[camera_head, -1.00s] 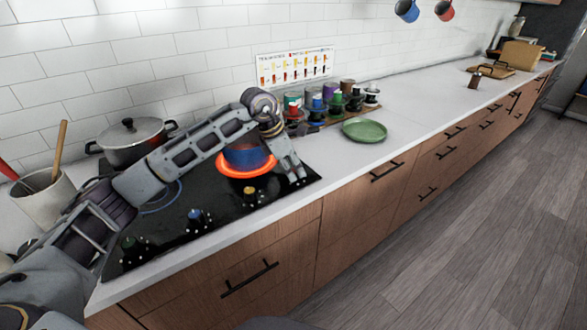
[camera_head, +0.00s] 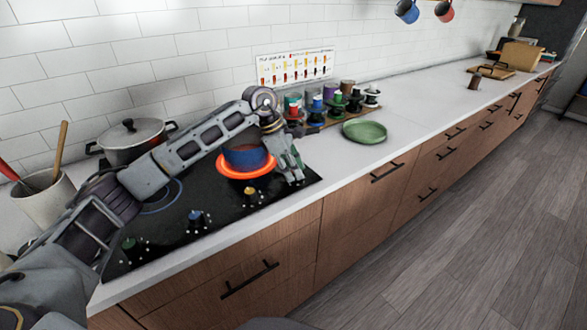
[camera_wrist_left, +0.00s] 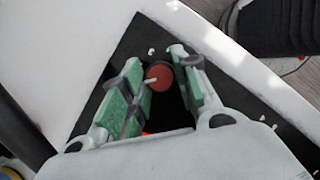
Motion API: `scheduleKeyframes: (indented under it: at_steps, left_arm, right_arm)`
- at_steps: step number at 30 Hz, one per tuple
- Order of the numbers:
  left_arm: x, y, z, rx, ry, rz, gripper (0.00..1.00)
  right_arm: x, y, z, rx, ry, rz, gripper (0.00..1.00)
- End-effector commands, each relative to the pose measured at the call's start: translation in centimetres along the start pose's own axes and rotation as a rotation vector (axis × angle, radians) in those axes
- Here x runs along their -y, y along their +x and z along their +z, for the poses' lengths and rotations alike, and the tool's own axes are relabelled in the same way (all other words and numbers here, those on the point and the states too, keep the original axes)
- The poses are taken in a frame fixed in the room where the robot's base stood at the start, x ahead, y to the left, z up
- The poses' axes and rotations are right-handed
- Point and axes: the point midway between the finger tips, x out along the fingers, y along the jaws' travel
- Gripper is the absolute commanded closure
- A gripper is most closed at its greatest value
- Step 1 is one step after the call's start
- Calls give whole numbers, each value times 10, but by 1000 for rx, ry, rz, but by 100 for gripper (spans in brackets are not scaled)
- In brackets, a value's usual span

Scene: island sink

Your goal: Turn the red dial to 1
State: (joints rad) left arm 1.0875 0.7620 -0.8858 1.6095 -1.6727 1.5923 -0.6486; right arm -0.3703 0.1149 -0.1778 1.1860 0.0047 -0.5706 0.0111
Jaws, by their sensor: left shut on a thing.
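The red dial (camera_wrist_left: 160,77) shows in the left wrist view at the corner of the black cooktop, with a white pointer line toward the picture's left. My left gripper (camera_wrist_left: 163,74) has its green-padded fingers on both sides of the dial and is shut on it. In the head view my left gripper (camera_head: 294,178) reaches down at the cooktop's right front corner and hides the dial. White marks lie around the dial; I cannot read the numbers. My right gripper is not in view.
A blue pot (camera_head: 247,158) stands on a glowing orange burner ring beside the gripper. Yellow (camera_head: 250,195), blue (camera_head: 196,220) and green (camera_head: 131,247) dials line the cooktop's front. A lidded pot (camera_head: 131,142) is at the back left. A green plate (camera_head: 365,131) lies to the right.

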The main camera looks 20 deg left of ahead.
Motion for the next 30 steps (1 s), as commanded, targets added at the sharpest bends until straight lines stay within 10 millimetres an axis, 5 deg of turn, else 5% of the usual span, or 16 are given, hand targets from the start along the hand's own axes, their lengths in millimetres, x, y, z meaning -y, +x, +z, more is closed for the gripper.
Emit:
scheduleKeyframes:
  at_steps: [3,4,9,22,30]
  left_arm:
    - [-1,-1,0,0,-1,3,94]
    - [-1,-1,0,0,-1,3,68]
    - [-1,-1,0,0,-1,3,48]
    - [0,-3,0,0,-1,2,48]
    - [-1,-26,0,0,0,3,48]
  right_arm:
    - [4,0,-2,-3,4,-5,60]
    - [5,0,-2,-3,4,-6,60]
    - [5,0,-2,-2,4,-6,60]
    - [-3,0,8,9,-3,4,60]
    - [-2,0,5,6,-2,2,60]
